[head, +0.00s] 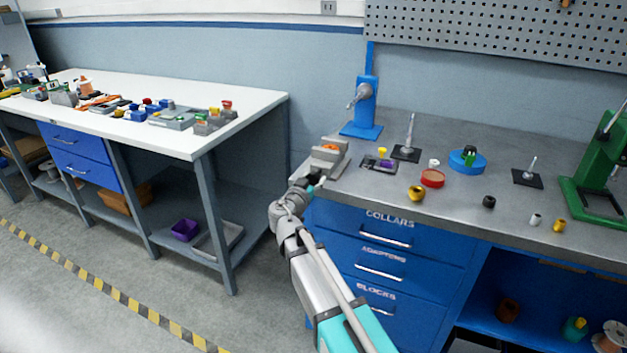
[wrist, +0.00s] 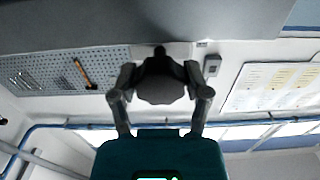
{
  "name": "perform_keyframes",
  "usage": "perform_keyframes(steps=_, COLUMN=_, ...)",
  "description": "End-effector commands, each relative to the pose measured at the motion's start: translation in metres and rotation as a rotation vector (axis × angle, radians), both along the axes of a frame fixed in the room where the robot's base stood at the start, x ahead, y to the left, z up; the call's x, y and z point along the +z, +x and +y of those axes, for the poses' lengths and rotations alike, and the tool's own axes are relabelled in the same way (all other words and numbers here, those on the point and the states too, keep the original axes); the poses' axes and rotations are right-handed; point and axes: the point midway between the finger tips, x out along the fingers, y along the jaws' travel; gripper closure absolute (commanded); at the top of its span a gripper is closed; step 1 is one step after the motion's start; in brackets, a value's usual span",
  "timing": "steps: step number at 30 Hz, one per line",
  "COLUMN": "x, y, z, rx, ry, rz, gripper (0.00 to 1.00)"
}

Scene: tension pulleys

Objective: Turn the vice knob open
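The grey vice (head: 328,160) stands at the left front corner of the metal workbench, with an orange piece showing in its jaws. My gripper (head: 311,182) is at the near side of the vice, off the bench's front edge. In the wrist view, the dark rounded vice knob (wrist: 161,82) sits between the two fingers of my gripper (wrist: 160,75). The fingers appear to touch the knob from both sides. In the head view, my gripper hides most of the knob.
A blue press (head: 366,108) stands behind the vice. To its right are a small tray (head: 379,165), a red dish (head: 432,178) and a yellow ring (head: 416,193). The blue drawers (head: 384,238) lie below the bench top, beside my arm.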

Motion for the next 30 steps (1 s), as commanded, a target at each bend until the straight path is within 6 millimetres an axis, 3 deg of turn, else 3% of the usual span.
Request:
perform_keyframes(steps=1, x=0.0, y=0.0, z=0.0, rx=0.0, ry=0.0, rz=0.0, gripper=0.59)
perform_keyframes(steps=6, x=0.0, y=0.0001, z=0.0, rx=0.0, ry=0.0, rz=0.0, gripper=0.89)
perform_keyframes(steps=17, x=0.0001, y=0.0003, z=-0.0003, rx=0.0, ry=-0.049, rz=0.018, gripper=0.89)
perform_keyframes(steps=30, x=0.0003, y=0.0003, z=-0.0007, rx=0.0, ry=-0.3, rz=0.109, gripper=0.89)
